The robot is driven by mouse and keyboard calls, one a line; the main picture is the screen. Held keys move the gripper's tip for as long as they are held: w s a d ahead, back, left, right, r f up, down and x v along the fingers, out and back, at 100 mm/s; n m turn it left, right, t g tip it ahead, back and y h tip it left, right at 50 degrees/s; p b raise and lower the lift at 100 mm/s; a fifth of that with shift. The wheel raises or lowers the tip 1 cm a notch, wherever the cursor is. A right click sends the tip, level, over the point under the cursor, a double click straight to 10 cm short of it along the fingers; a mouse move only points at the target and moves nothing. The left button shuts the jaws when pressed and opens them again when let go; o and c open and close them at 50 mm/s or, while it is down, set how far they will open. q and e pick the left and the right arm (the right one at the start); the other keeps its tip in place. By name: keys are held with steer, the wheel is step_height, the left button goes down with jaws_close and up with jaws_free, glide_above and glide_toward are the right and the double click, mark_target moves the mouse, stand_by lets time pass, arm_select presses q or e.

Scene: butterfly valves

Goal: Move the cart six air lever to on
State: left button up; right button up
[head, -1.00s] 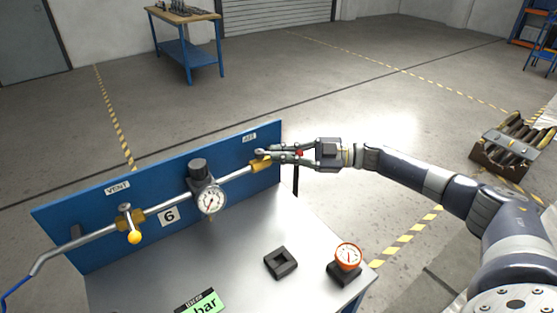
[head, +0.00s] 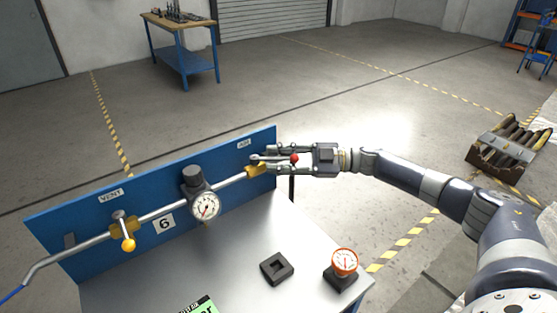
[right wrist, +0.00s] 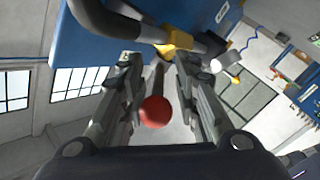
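The air valve is a brass body (head: 256,169) on the pipe at the right end of the blue panel, by the AIR label (head: 243,143). Its lever (head: 272,158) points right, past the panel edge, and ends in a red ball knob (head: 294,158). My right gripper (head: 270,160) is open around the lever, one finger on each side. In the right wrist view the red knob (right wrist: 155,112) sits between the spread fingers (right wrist: 160,65), with a visible gap to the right finger. Contact on the left cannot be told. My left gripper is out of view.
The cart panel (head: 90,225) marked 6 (head: 164,223) carries a pressure gauge (head: 206,207) and a vent valve with a yellow knob (head: 128,245). On the cart top are a black square block (head: 277,268) and an orange gauge (head: 344,263).

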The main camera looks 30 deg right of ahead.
steer(key=v, duration=1.2)
